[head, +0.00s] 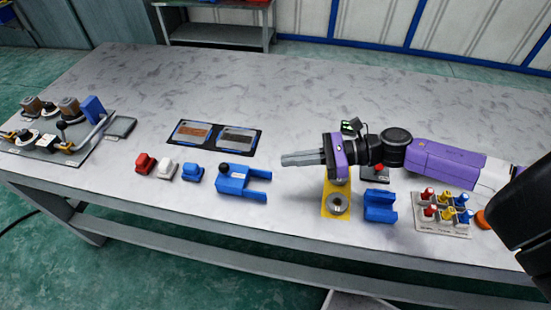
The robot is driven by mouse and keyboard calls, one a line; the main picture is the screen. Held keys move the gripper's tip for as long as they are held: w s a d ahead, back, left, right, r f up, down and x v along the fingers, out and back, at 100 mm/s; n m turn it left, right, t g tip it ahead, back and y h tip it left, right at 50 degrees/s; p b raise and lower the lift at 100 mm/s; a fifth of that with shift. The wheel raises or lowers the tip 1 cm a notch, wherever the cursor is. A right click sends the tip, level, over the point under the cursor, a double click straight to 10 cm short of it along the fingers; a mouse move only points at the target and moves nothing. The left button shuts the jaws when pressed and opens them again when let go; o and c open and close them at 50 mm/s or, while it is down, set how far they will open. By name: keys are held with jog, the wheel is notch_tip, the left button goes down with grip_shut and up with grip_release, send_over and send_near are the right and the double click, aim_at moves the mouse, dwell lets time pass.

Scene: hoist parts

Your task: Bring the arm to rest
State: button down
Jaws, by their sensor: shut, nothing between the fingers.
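My gripper (284,159) is shut and empty. It points left above the table, at the end of my purple and black arm (435,162), which reaches in from the right. Its fingers lie together, apart from any object. Below its purple body stands a yellow plate (335,202) with a round metal ring on it. Part of that plate is hidden behind the gripper.
On the table (300,80) are a blue forked part (241,182), red, white and blue blocks (168,168), a black tray (215,137), a blue cradle (379,206), a board of coloured knobs (443,212) and a fixture (55,130). The back middle is clear.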

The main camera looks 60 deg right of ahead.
jog(key=shift+s+d+r, duration=0.1)
jog(key=shift+s, duration=0.1)
jog(key=s+a+m+h, duration=0.1)
jog(key=s+a+m, duration=0.1)
jog(key=m, duration=0.6)
jog(key=s+a+m+t, duration=0.1)
jog(key=s+a+m, duration=0.1)
jog(key=a+m, duration=0.3)
jog(key=s+a+m+h, duration=0.1)
jog(key=s+a+m, duration=0.1)
jog(key=m, duration=0.8)
jog(key=shift+s+a+m+t+h, duration=0.15)
jog(key=shift+s+a+m, duration=0.05)
jog(key=shift+a, duration=0.25)
jog(key=shift+s+a+m+t+h, duration=0.15)
jog(key=shift+s+a+m, duration=0.05)
jog(key=shift+a, duration=0.25)
jog(key=s+a+r+m+h, duration=0.2)
jog(key=s+a+m+h, duration=0.3)
jog(key=m, duration=1.3)
jog(key=s+a, duration=0.4)
jog(key=a, duration=0.2)
jog(key=shift+r+h, duration=0.3)
jog(key=shift+r, duration=0.1)
jog(key=shift+s, duration=0.1)
